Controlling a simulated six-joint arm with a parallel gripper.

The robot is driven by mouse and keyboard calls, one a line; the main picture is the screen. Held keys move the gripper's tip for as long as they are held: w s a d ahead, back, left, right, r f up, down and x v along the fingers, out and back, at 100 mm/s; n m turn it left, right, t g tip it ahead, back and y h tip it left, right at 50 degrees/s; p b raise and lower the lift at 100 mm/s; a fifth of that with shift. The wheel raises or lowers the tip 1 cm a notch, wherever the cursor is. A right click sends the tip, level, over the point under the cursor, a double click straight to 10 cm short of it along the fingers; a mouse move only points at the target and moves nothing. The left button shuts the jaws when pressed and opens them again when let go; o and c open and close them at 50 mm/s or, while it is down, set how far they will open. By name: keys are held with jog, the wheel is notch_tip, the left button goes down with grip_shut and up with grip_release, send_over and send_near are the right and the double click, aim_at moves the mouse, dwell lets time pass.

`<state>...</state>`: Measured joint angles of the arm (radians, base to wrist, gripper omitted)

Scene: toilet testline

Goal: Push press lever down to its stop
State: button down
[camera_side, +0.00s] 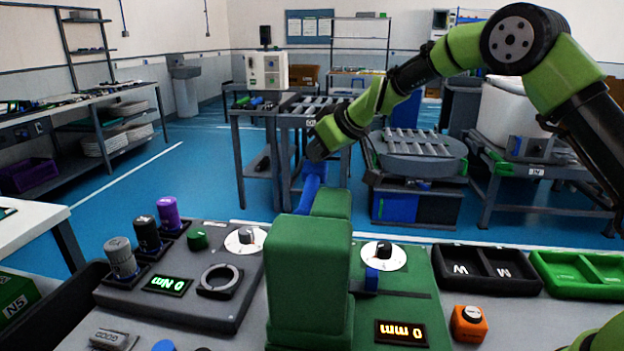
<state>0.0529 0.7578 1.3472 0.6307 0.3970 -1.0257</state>
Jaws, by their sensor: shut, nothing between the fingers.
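The green press (310,270) stands at the front centre, with a tall block column and a green base plate. Its display (401,333) appears to read 0 mm. A blue bar (311,185), which looks like the press lever, rises behind the top of the column, tilted slightly. My gripper (316,152) is shut and empty at the upper end of this blue bar. I cannot tell whether it touches the bar or is in front of or behind it. The column hides the lever's lower end and pivot.
Left of the press is a grey panel with a dial (245,240), a ring (220,280), upright knobs (147,235) and a 0 Nm display (167,285). Right are a black tray (487,270), a green tray (580,272) and an orange block (468,323). Carts stand behind on blue floor.

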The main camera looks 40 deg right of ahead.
aim_at(326, 171)
jog(key=shift+f, duration=2.8)
jog(key=shift+r, duration=0.1)
notch_tip(326, 171, up, 13)
jog(key=shift+r, duration=0.15)
jog(key=shift+s, duration=0.1)
jog(key=s+a+r+m, duration=0.1)
jog(key=s+r+m, duration=0.4)
jog(key=s, duration=1.2)
jog(key=s+f+m, duration=0.1)
jog(key=s+f, duration=0.1)
jog(key=s, duration=0.7)
jog(key=s+f+m+g, duration=0.1)
jog(key=s+f, duration=0.1)
jog(key=s, duration=0.7)
jog(key=shift+a+g, duration=0.3)
